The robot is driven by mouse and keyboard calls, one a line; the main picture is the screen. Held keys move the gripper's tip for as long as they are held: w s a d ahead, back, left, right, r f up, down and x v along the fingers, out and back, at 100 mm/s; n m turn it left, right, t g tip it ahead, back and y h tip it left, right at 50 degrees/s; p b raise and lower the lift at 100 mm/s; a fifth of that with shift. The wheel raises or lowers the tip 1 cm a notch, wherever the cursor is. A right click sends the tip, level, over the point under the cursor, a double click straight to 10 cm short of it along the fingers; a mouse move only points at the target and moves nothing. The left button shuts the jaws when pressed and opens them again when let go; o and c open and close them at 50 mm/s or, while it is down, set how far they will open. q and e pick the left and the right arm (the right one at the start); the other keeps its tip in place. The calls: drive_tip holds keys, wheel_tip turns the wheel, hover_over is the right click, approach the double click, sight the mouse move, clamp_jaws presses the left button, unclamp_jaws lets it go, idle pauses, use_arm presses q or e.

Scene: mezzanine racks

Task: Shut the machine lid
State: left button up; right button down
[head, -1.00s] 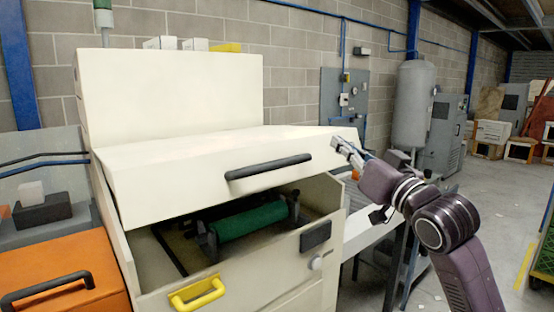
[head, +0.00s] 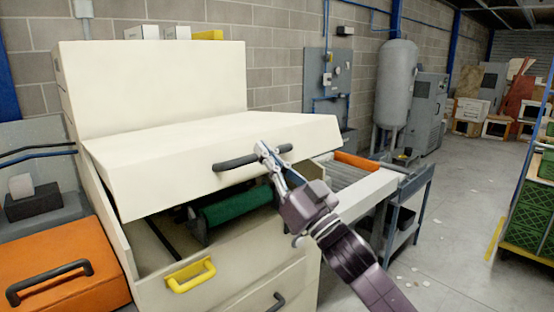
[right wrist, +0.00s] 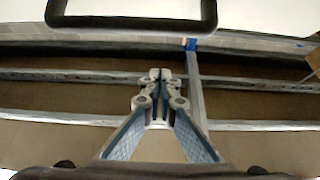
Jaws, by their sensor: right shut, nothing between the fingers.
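The machine's cream lid (head: 190,155) is partly open and slopes over a dark gap at the front. A green roller (head: 238,207) shows inside the gap. The lid's black bar handle (head: 235,163) runs across its front face. My right gripper (head: 262,149) is shut and empty, and its tips overlap the handle in the head view. In the right wrist view my right gripper (right wrist: 158,76) points toward the handle (right wrist: 130,21), with a gap in the picture between them. Contact cannot be told. My left gripper is out of view.
A yellow handle (head: 190,276) sits on the machine's front below the gap. An orange case (head: 60,250) with a black handle stands at left. A roller conveyor (head: 350,178) adjoins the machine at right. Open floor (head: 450,230) lies beyond, with green crates (head: 530,215) at far right.

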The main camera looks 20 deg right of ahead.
sight(255, 158)
drive_tip(key=shift+w+a+f+p, duration=0.2)
drive_tip(key=shift+w+f, duration=0.2)
drive_tip(key=shift+w, duration=0.15)
drive_tip(key=shift+w+a+f+p, duration=0.25)
drive_tip(key=shift+w+f, duration=0.1)
drive_tip(key=shift+w, duration=0.25)
drive_tip(key=shift+w+a+f+p, duration=0.2)
drive_tip(key=shift+w+f, duration=0.2)
drive_tip(key=shift+w, duration=0.15)
